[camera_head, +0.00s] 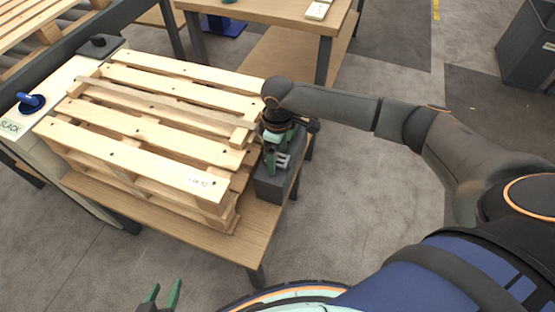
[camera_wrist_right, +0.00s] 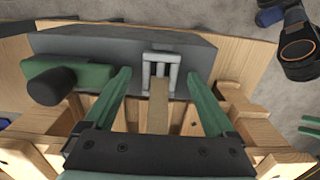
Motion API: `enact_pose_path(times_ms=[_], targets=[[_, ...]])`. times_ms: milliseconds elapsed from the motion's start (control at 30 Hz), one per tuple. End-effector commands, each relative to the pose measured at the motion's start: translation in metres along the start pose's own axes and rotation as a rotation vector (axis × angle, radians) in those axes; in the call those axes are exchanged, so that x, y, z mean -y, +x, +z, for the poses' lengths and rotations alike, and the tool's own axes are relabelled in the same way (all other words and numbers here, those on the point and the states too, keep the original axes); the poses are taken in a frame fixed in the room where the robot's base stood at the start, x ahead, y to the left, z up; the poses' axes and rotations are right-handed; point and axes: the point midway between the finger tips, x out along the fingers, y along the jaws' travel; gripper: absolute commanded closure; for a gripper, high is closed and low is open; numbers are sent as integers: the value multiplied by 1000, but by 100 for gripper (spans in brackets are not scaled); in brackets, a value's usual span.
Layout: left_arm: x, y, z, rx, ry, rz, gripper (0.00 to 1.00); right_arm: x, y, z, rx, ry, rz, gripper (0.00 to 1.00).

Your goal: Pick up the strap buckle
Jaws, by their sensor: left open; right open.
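The strap buckle (camera_wrist_right: 174,66) is a small light-grey metal frame with bars, standing against the dark grey block (camera_wrist_right: 215,55) in the right wrist view. A tan strap (camera_wrist_right: 158,105) runs from it toward the camera. In the head view the buckle (camera_head: 283,160) shows small at the pallet's right corner. My right gripper (camera_wrist_right: 160,76) is open, its green fingers to either side of the buckle in the picture. Whether they touch it I cannot tell. My left gripper (camera_head: 162,292) is open and empty at the bottom of the head view, away from the buckle.
Stacked wooden pallets (camera_head: 150,130) fill most of the wooden table (camera_head: 240,235). A green tool with a black knob (camera_wrist_right: 55,85) sits left of the buckle in the wrist view. Another table (camera_head: 290,12) stands behind; a grey bin (camera_head: 525,45) is far right. Floor in front is clear.

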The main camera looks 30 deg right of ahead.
Motion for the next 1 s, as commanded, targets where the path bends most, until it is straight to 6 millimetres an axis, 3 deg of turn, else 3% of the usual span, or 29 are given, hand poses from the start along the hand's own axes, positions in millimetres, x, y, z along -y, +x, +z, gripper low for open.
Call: enact_pose_path(times_ms=[67, 800, 1000], targets=[[0, 0, -1, -2, 0, 0, 50, 0, 0, 0, 0, 0, 0, 16], [-2, 1, -5, -13, 1, 4, 50, 0, 0, 0, 1, 0, 0, 99], [-2, 1, -5, -13, 1, 4, 50, 0, -1, 0, 1, 0, 0, 100]])
